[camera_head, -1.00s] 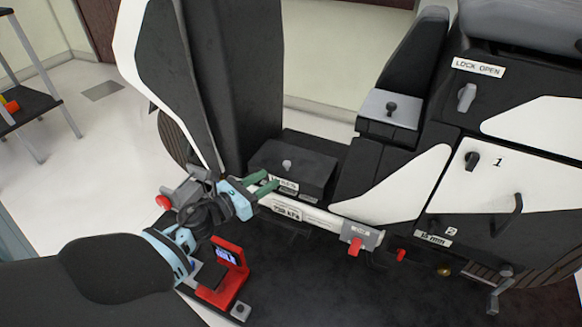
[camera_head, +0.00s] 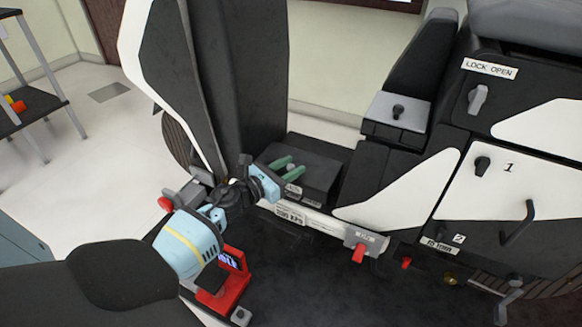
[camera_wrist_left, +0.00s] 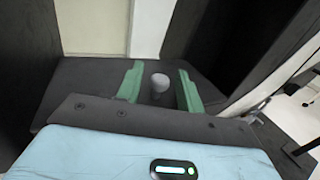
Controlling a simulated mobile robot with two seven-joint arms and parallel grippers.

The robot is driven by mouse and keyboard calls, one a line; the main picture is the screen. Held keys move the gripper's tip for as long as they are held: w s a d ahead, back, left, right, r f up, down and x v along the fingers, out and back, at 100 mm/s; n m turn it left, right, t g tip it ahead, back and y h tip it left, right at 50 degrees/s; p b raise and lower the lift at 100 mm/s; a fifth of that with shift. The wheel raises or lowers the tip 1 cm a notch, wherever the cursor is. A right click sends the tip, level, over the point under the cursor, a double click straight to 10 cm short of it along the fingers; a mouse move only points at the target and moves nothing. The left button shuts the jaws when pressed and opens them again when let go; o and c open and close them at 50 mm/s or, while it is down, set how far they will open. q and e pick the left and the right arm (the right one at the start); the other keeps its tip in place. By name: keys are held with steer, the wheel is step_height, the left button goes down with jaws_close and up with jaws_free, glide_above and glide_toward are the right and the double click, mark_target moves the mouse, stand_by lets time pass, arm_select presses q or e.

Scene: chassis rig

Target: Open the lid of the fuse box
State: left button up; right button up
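The fuse box (camera_head: 318,172) is a low black box with a small label on its front, set in the chassis near the middle of the head view. Its lid looks shut. A small grey knob (camera_wrist_left: 160,84) stands up from the lid. My left gripper (camera_head: 288,168) reaches over the lid from the left. In the left wrist view its green fingers (camera_wrist_left: 159,88) are open, one on each side of the knob, with gaps showing on both sides. In the head view the fingers partly cover the knob. My right gripper is not in view.
A tall black and white panel (camera_head: 190,80) rises behind my left arm. A red device (camera_head: 229,285) with a small screen sits below the arm. A bar with a red clip (camera_head: 358,254) runs in front of the box. A panel with a handle (camera_head: 518,222) is at right.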

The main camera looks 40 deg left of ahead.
arm_select(q)
steer(key=shift+w, duration=0.3)
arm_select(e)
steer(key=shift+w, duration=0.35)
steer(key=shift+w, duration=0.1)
arm_select(q)
jaws_close()
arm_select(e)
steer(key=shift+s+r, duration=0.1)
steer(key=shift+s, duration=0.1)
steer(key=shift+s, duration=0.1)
arm_select(q)
steer(key=shift+r, duration=0.1)
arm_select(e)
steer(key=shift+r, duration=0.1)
